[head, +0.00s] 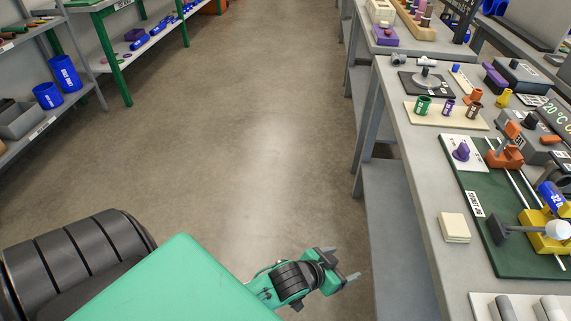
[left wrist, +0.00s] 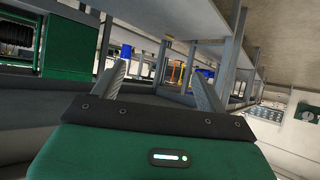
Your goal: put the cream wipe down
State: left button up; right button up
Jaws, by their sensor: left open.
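A square cream wipe (head: 454,228), looking like a small flat stack, lies on the grey workbench (head: 421,188) in the head view, left of the dark green board. Nothing holds it. My left gripper (head: 351,278) is left of the bench edge, over the floor, apart from the wipe. In the left wrist view the left gripper (left wrist: 160,88) is open, with its two fingers spread and nothing between them. The wipe cannot be made out in the left wrist view. My right gripper is in neither view.
A green board (head: 483,178) with orange and yellow clamps and a blue pipe fills the bench right of the wipe. A cream rack (head: 446,121) with small coloured pieces is farther back. Grey rolls lie at the front. Shelves (head: 78,65) stand at far left; the floor between is clear.

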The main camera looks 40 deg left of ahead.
pick_arm(q)
jog(key=s+a+f+g+y, duration=0.1)
jog(key=s+f+g, duration=0.3)
jog(key=s, duration=0.4)
jog(key=s+a+f+g+y, duration=0.1)
jog(key=s+a+f+g, duration=0.2)
jog(key=s+f, duration=0.3)
jog(key=s+g, duration=0.1)
jog(key=s, duration=0.2)
jog(key=shift+s+f+n+y, duration=0.2)
jog(key=shift+f+n+y, duration=0.2)
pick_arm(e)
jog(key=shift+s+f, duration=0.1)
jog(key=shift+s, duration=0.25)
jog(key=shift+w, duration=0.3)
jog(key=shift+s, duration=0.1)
